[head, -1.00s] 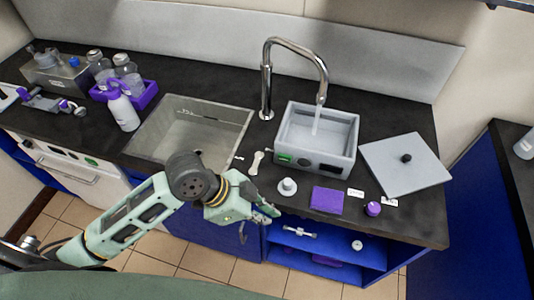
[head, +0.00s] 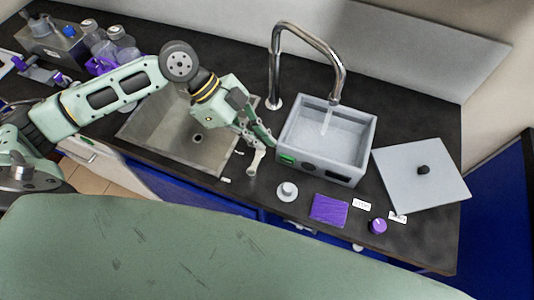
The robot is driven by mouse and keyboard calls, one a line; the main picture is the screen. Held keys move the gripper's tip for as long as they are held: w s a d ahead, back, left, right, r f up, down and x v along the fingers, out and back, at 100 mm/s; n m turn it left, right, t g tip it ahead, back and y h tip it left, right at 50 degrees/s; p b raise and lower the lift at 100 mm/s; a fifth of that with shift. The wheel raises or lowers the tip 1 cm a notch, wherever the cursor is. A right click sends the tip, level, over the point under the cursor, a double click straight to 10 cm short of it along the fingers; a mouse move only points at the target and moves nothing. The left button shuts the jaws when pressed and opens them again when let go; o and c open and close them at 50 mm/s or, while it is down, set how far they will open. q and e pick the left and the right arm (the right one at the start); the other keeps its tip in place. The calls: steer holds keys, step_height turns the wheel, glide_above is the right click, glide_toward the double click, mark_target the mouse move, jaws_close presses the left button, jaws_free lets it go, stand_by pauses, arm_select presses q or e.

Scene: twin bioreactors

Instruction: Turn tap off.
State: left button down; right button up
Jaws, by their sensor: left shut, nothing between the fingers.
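The chrome gooseneck tap (head: 275,65) rises from the counter behind the grey box. Its spout hangs over the open grey box (head: 322,175), and a pale stream of water (head: 326,122) runs down into it. The tap's foot stands just right of the sink; I cannot make out a clear handle. My left gripper (head: 264,142) is shut and empty. It is over the counter between the sink and the box's left side, in front of the tap's foot and apart from it. My right gripper is out of view.
The sink (head: 165,150) lies left of the box. A grey lid with a black knob (head: 425,185) lies to the right. A white spoon-like item (head: 256,162), a round white piece (head: 287,191), a purple pad (head: 329,210) and a purple knob (head: 378,226) lie along the front.

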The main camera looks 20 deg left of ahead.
mark_target(256, 165)
arm_select(q)
steer(key=p+x, duration=0.3)
steer(key=x, duration=0.6)
steer(key=shift+w+d, duration=0.15)
steer(key=shift+f+p, duration=0.3)
steer(key=shift+f, duration=0.1)
steer(key=a+p, duration=0.1)
steer(key=a, duration=0.1)
steer(key=shift+w+a, duration=0.1)
steer(key=shift+a, duration=0.2)
steer(key=shift+a+f, duration=0.1)
steer(key=shift+a, duration=0.5)
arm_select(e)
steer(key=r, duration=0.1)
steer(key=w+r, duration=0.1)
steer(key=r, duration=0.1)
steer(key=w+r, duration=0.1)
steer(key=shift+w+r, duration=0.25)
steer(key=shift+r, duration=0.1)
arm_select(q)
steer(key=shift+w+a+b, duration=0.1)
steer(key=shift+w+b, duration=0.05)
steer(key=shift+b, duration=0.15)
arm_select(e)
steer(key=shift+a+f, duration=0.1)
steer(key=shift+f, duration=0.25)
